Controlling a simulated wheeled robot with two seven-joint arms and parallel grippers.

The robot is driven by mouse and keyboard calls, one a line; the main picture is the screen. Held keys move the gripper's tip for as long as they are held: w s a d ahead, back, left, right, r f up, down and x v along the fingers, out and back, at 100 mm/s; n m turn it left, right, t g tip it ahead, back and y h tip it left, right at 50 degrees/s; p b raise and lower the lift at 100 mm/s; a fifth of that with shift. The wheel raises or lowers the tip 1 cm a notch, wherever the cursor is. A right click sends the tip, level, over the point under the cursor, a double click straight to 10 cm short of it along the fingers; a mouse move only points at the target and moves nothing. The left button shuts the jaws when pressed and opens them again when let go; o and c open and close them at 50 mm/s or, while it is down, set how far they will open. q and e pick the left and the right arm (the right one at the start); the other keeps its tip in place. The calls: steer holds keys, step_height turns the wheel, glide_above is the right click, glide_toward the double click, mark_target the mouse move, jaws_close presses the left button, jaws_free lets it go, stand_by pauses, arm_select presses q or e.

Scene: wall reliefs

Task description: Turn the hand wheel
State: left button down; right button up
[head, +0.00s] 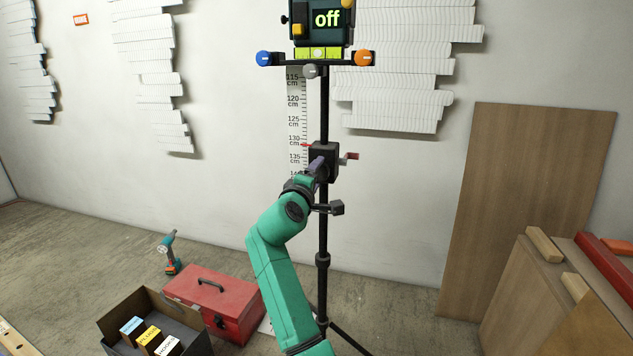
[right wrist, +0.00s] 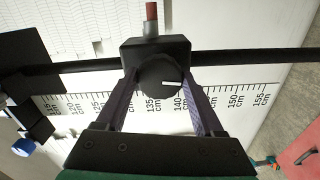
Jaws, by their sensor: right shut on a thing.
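The hand wheel (right wrist: 157,76) is a round black knob with a white mark, on the front of a black block (right wrist: 128,50). In the right wrist view my right gripper (right wrist: 160,84) has its two purple fingers on either side of the wheel, shut on it. In the head view the block (head: 330,151) sits on a black upright pole (head: 323,215), and my right gripper (head: 317,168) reaches it from the front, hiding the wheel. A red pointer (head: 306,145) stands at the scale (head: 294,120), between 130 and 135 cm. My left gripper is out of view.
A red-tipped handle (head: 351,156) sticks out right of the block. A red toolbox (head: 222,298) and an open box (head: 112,328) lie on the floor.

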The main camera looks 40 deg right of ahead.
steer(key=m+b, duration=0.3)
steer(key=m, duration=0.3)
steer(key=shift+r+b, duration=0.1)
steer(key=shift+b, duration=0.25)
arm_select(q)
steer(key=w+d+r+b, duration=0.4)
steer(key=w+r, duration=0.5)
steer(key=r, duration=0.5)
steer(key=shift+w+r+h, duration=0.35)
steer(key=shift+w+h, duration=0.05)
arm_select(e)
steer(key=shift+r+m, duration=0.15)
steer(key=shift+m, duration=4.25)
steer(key=o, duration=1.4)
steer(key=shift+w, duration=0.1)
steer(key=shift+f, duration=0.2)
